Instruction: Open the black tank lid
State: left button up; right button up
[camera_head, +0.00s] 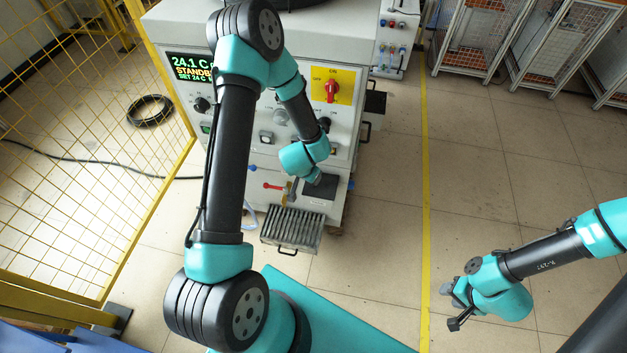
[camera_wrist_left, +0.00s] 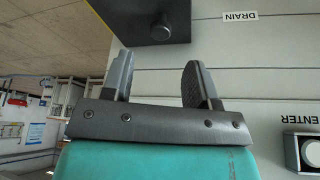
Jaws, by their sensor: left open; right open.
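The black tank lid is probably the dark rounded shape (camera_head: 290,3) on top of the white machine, cut off by the upper edge of the head view. My left gripper (camera_head: 316,179) is in front of the machine's lower front, mostly hidden behind its own wrist. In the left wrist view the left gripper (camera_wrist_left: 158,82) is open, with nothing between its fingers, facing the pale panel. My right gripper (camera_head: 451,306) is open and empty over the floor at lower right, well away from the machine.
The machine front (camera_head: 350,125) carries a red switch (camera_head: 332,90) on a yellow plate and a display (camera_head: 190,67). A ribbed metal box (camera_head: 291,229) sits low in front. A yellow mesh fence (camera_head: 80,150) stands left. Floor (camera_head: 385,240) between the arms is clear.

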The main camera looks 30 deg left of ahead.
aim_at(321, 183)
pick_arm(q)
jog(key=shift+x, duration=3.2)
grip_shut()
